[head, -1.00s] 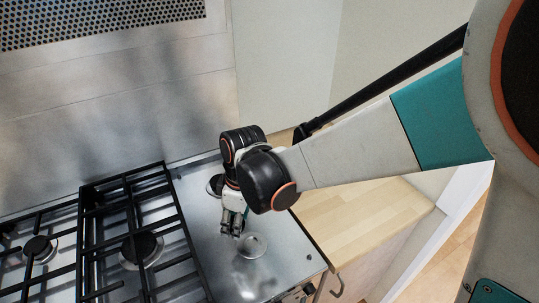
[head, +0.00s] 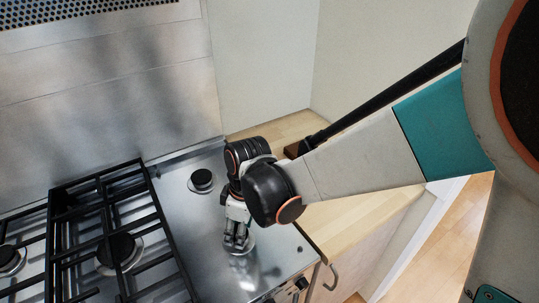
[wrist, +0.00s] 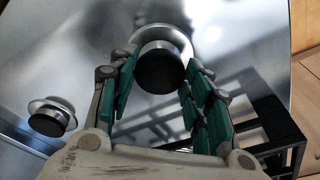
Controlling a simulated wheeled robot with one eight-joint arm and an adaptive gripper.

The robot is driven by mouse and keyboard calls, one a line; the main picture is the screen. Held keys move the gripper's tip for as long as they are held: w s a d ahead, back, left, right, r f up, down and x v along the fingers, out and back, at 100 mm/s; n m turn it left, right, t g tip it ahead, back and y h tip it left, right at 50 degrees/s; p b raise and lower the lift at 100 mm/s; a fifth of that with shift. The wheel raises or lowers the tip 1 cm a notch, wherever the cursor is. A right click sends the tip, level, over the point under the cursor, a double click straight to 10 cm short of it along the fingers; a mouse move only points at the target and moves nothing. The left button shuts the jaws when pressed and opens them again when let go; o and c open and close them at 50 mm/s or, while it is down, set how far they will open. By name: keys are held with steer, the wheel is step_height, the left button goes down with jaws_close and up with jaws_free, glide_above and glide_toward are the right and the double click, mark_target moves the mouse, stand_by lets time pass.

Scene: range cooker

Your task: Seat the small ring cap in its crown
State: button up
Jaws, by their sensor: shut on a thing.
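The small ring cap (wrist: 158,66) is a round black disc between my fingers in the wrist view. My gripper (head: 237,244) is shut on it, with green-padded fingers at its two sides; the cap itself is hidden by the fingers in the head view. The silver crown (wrist: 178,36) shows just beyond and around the cap in the wrist view. In the head view only part of the crown's rim (head: 249,249) shows beside my fingertips. The cap overlaps the crown in the picture; I cannot tell whether they touch or whether the cap is level.
A rear burner with a black cap (head: 201,179) stands behind my gripper and also shows in the wrist view (wrist: 50,118). Black pan grates (head: 110,235) rise to the left. The steel top is bare around the crown. A wooden counter (head: 345,220) lies to the right.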

steer(key=shift+s+f+b, duration=0.1)
steer(key=shift+f+b, duration=0.45)
steer(key=shift+f, duration=0.2)
stand_by(1.1)
steer(key=o, duration=1.1)
steer(key=shift+o, duration=0.2)
steer(key=shift+r, duration=0.1)
